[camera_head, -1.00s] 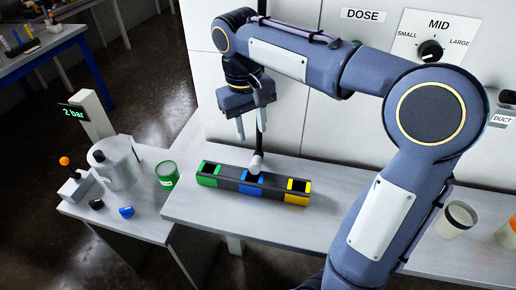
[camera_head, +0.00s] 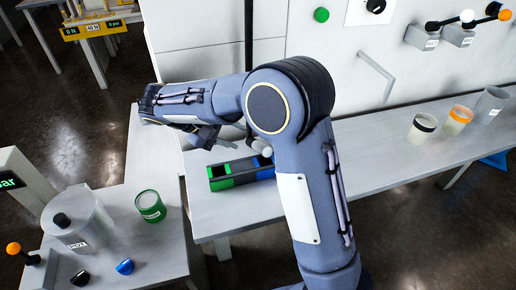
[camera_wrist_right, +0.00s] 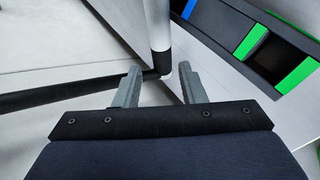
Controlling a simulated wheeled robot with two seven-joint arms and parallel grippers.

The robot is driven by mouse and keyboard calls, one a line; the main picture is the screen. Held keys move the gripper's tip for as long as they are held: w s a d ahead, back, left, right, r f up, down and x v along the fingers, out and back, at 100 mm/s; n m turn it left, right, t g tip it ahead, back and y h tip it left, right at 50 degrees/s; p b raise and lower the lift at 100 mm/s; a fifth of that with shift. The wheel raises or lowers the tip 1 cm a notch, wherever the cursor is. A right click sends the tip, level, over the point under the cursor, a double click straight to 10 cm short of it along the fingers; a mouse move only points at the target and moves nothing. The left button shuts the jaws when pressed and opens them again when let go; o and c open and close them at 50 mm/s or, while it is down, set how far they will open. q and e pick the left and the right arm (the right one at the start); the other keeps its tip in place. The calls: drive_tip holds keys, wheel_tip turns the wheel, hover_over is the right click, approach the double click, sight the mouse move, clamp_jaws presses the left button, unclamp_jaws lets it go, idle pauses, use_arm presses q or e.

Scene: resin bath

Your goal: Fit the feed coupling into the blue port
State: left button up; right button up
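The feed coupling is a pale grey cylinder (camera_head: 265,150) at the end of a black hose (camera_head: 248,60), beside the blue port (camera_head: 266,172) of the dark port block. My right arm hides part of the blue port. In the right wrist view the coupling (camera_wrist_right: 158,25), pale with a dark grey end, stands just beyond the fingertips and close to them. My right gripper (camera_wrist_right: 160,84) is open, with a gap between its fingers. In the same view the blue port (camera_wrist_right: 217,26) lies to the right of the coupling, apart from it. My left gripper is not in view.
The green port (camera_head: 220,176) is at the block's left end. A green can (camera_head: 150,206), a metal pot (camera_head: 80,222) and an orange-knobbed lever (camera_head: 14,248) stand on the left side table. Several cups, one white (camera_head: 422,130), stand on the bench at right.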

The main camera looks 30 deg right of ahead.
sight(251, 143)
drive_tip(key=p+x, duration=0.1)
drive_tip(key=x, duration=0.6)
drive_tip(key=shift+f, duration=0.15)
clamp_jaws()
